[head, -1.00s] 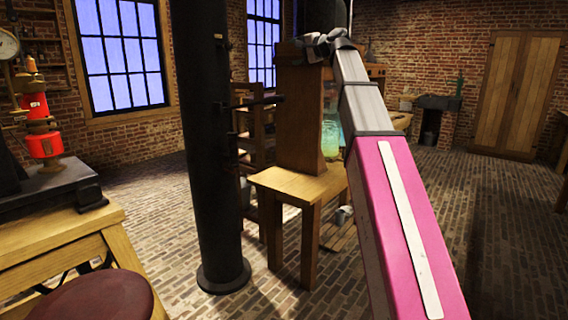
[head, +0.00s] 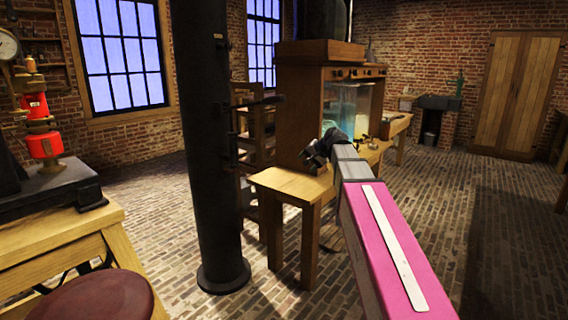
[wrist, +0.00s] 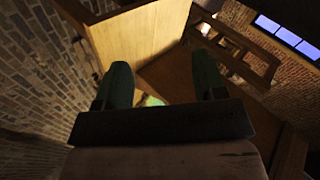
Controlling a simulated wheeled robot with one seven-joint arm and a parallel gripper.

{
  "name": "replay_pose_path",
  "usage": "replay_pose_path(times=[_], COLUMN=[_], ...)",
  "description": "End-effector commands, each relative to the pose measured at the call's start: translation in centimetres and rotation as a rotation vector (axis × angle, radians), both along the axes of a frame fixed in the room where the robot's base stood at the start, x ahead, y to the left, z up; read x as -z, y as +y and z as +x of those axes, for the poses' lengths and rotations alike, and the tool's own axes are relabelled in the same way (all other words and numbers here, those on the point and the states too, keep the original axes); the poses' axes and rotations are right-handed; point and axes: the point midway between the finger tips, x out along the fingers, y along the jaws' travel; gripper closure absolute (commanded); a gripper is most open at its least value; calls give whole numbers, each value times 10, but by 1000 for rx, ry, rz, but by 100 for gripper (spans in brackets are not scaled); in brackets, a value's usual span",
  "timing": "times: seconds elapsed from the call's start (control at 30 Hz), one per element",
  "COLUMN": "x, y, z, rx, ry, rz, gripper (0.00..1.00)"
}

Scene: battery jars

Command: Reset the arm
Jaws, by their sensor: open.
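My gripper (head: 318,150) is at the end of my pink and grey arm, in front of the wooden cabinet and above the small wooden table (head: 290,184). In the wrist view its two dark green fingers (wrist: 165,85) stand wide apart with nothing held between them. A glass jar with pale teal contents (head: 345,105) stands at the cabinet's open front, partly hidden by my arm and gripper. A small pale green patch (wrist: 152,100) shows between the fingers in the wrist view; I cannot tell what it is.
A black column (head: 212,150) stands left of the table. The wooden cabinet (head: 298,100) rises behind my gripper. A workbench with a red device (head: 42,140) and a round dark red stool (head: 95,298) are at the left. The brick floor (head: 500,220) at the right is clear.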

Motion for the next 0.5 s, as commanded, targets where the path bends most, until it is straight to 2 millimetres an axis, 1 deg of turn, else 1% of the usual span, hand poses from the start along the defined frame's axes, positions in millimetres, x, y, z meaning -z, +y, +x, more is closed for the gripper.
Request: replay_pose_path(times=[0.03,0.07,0.1,0.17,0.2,0.27,0.3,0.37,0.4,0.5], x=[28,42,60,87,105,131,147,171,187,223], y=[-4,-7,-10,-16,-19,-25,-29,-34,-38,-48], z=[-13,-18,-25,-37,-46,-59,-68,-83,-93,-120], rx=[-8,-15,-23,-36,-46,-62,-74,-93,-107,-142], ry=[25,38,55,80,98,124,142,169,188,236], rz=[-38,-59,-90,-134,-165,-209,-238,-282,-309,-379], gripper=[36,36,36,36,36,36,36,36,36,36])
